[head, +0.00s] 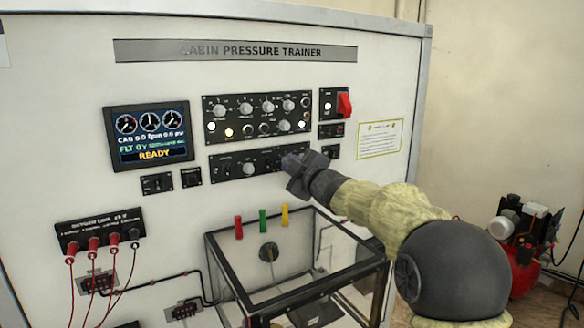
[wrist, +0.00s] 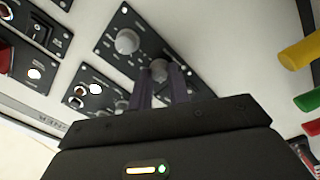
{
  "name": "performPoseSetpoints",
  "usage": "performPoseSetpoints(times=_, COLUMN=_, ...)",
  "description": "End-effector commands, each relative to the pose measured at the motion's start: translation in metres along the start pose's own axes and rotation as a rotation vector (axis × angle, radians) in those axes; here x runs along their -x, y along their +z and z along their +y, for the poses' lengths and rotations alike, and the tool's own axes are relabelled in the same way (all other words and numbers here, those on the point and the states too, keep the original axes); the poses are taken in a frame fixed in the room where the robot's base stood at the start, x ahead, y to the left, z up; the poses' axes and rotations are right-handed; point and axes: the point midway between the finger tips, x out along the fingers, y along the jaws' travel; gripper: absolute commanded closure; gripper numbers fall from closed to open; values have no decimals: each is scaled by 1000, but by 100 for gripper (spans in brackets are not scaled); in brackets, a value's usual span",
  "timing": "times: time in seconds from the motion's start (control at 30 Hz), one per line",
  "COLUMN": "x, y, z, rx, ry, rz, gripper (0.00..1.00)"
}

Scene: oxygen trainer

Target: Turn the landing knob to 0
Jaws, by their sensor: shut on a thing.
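My gripper (head: 291,164) reaches the right part of the long lower black panel (head: 222,172) on the trainer's front. In the head view my gripper hides this knob. Its labels and pointer setting are too small to read, so I cannot confirm by name that it is the landing knob.
Above is a panel with several knobs and lit lamps (head: 258,115), and a red switch (head: 344,104) to its right. A display (head: 150,134) reads READY. A dark-framed clear box (head: 228,285) juts out below my gripper, near red, green and yellow handles (head: 262,220).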

Motion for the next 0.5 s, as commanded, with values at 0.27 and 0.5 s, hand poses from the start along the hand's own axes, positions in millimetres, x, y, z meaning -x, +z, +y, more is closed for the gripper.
performPoseSetpoints(times=0.27, x=0, y=0, z=-1, rx=-1, ry=-2, rz=-1, gripper=66)
performPoseSetpoints(times=0.5, x=0, y=0, z=-1, rx=-1, ry=-1, rz=0, gripper=60)
